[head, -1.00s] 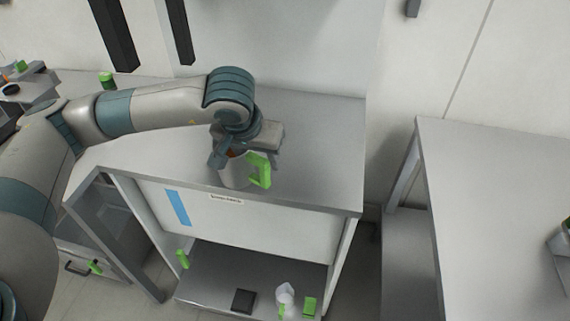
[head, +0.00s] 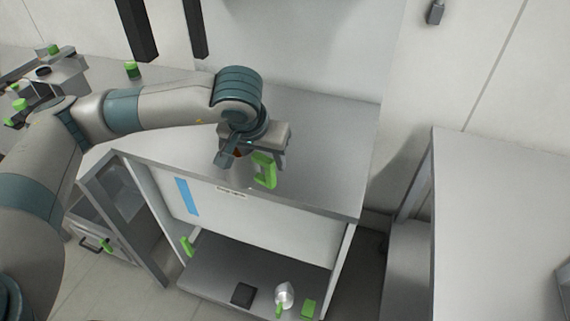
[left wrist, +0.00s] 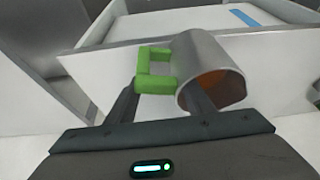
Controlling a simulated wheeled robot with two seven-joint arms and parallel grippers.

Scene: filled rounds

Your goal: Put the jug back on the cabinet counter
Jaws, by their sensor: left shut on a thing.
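The jug has a grey metal body, an orange inside and a green handle. In the head view its handle (head: 265,172) shows over the front part of the cabinet counter (head: 325,150), and most of its body is hidden or blends with the grey top. My left gripper (head: 250,153) is above the jug and shut on it. In the left wrist view the jug (left wrist: 207,62) is at the fingers, mouth towards the camera, handle on the left. I cannot tell whether its base touches the counter. My right gripper is not in view.
Below the counter, an open shelf (head: 215,268) holds a second silver vessel (head: 285,295) with a green handle, a dark square item (head: 243,294) and a green block (head: 309,308). Another table (head: 500,210) stands at the right. The counter right of my gripper is clear.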

